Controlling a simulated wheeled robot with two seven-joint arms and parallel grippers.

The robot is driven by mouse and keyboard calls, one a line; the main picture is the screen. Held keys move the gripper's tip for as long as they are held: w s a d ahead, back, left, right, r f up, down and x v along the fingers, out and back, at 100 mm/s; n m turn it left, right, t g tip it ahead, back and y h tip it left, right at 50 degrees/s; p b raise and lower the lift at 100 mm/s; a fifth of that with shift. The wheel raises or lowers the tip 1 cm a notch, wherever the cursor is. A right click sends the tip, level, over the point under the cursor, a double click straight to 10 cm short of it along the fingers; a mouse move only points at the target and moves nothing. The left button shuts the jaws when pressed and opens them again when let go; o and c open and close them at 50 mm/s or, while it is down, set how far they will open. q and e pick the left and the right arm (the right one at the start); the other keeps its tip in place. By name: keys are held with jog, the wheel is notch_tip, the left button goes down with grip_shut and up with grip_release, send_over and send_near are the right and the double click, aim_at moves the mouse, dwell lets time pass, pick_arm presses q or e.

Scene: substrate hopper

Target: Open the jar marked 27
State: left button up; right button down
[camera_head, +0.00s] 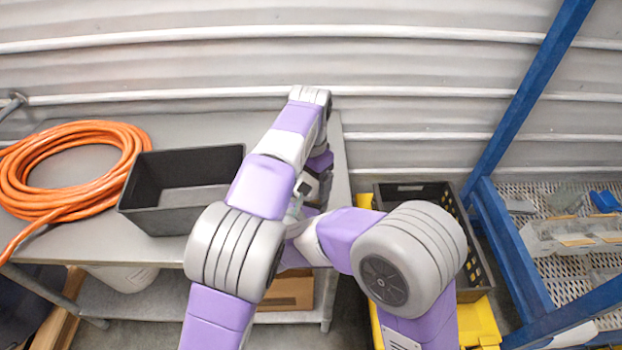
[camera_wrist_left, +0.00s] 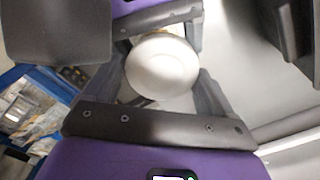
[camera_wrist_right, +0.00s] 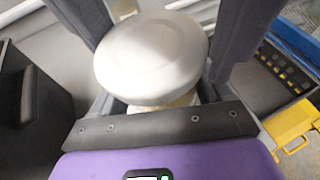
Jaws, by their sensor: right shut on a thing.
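A jar with a pale round lid (camera_wrist_right: 152,55) stands between my two grippers, which face each other around it. Its lid also shows in the left wrist view (camera_wrist_left: 162,67). Under the lid a little of the jar body (camera_wrist_right: 165,107) shows, with pale contents. My right gripper (camera_wrist_right: 165,40) is shut on the jar, apparently on the body below the lid. My left gripper (camera_wrist_left: 158,62) has its fingers apart on either side of the lid and looks open. The exact finger contacts are hard to see. No number is readable. In the head view my arms hide most of the jar.
A black open bin (camera_head: 190,205) and a coiled orange hose (camera_head: 65,180) lie on the grey table (camera_head: 170,128). A black crate (camera_head: 455,205) sits on a yellow base (camera_head: 480,325) to the right. A blue-framed rack (camera_head: 510,240) stands far right.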

pick_arm(q)
jog(key=shift+s+d, duration=0.2)
jog(key=shift+d, duration=0.1)
jog(key=c, duration=0.6)
jog(key=n, duration=0.2)
jog(key=shift+d+n, duration=0.1)
jog(key=shift+n, duration=0.2)
jog(key=n, duration=0.3)
jog(key=shift+w+r+n, duration=0.1)
jog(key=shift+n, duration=0.2)
jog(key=n, duration=0.6)
jog(key=shift+w, duration=0.15)
jog(key=shift+r, duration=0.15)
jog(key=shift+w+a+r, duration=0.1)
jog(key=shift+a+r, duration=0.1)
jog(key=shift+r, duration=0.3)
jog(key=shift+a+r, duration=0.15)
jog(key=shift+r, duration=0.3)
